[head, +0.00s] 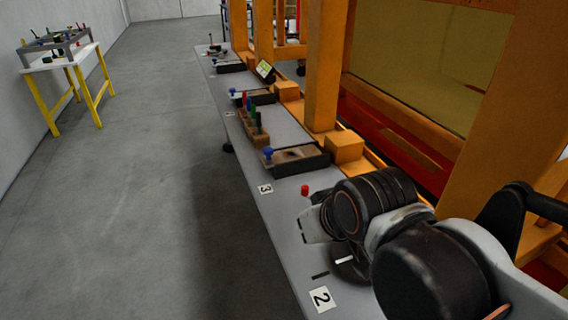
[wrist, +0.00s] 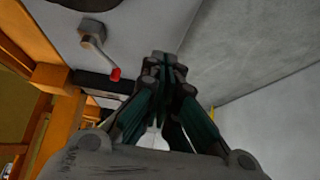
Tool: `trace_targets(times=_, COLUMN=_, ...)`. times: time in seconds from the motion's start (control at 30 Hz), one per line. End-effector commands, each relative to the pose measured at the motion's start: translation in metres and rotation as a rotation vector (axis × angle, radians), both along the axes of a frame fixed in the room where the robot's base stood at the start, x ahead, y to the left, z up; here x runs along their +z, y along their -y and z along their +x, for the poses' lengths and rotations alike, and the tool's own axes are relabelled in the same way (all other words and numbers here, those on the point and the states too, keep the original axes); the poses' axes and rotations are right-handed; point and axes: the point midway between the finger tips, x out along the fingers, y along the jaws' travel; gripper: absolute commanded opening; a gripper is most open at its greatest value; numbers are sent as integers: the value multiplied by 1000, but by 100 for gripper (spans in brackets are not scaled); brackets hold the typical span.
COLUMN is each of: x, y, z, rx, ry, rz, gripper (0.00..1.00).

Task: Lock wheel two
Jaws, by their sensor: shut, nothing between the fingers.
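A dark round disc, probably wheel two (head: 338,270), lies on the grey bench by the label "2" (head: 321,299), partly hidden by my arm. A white mark shows on it. A dark round edge, perhaps the same disc, shows at the top of the wrist view (wrist: 85,3). A grey lever (wrist: 97,45) with a red knob (wrist: 115,73) stands on the bench; the knob also shows in the head view (head: 304,190). My gripper (wrist: 160,60) is shut and empty, apart from the lever, to the right of its knob. My arm hides most of the gripper in the head view.
Beyond label "3" (head: 265,188) stand a dark tray with a blue knob (head: 268,152) and a wooden block with coloured handles (head: 254,122). Orange posts (head: 322,70) rise along the bench's right side. The floor to the left is clear up to a yellow-legged table (head: 45,105).

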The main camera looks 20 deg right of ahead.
Motion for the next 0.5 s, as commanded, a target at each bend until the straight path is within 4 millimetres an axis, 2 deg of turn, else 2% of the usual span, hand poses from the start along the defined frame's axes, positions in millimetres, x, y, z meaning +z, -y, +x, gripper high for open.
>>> trace_targets(times=0.37, x=0, y=0, z=0, rx=0, ry=0, rz=0, gripper=0)
trace_targets(times=0.5, x=5, y=2, z=4, rx=-15, ry=-8, rz=5, gripper=0)
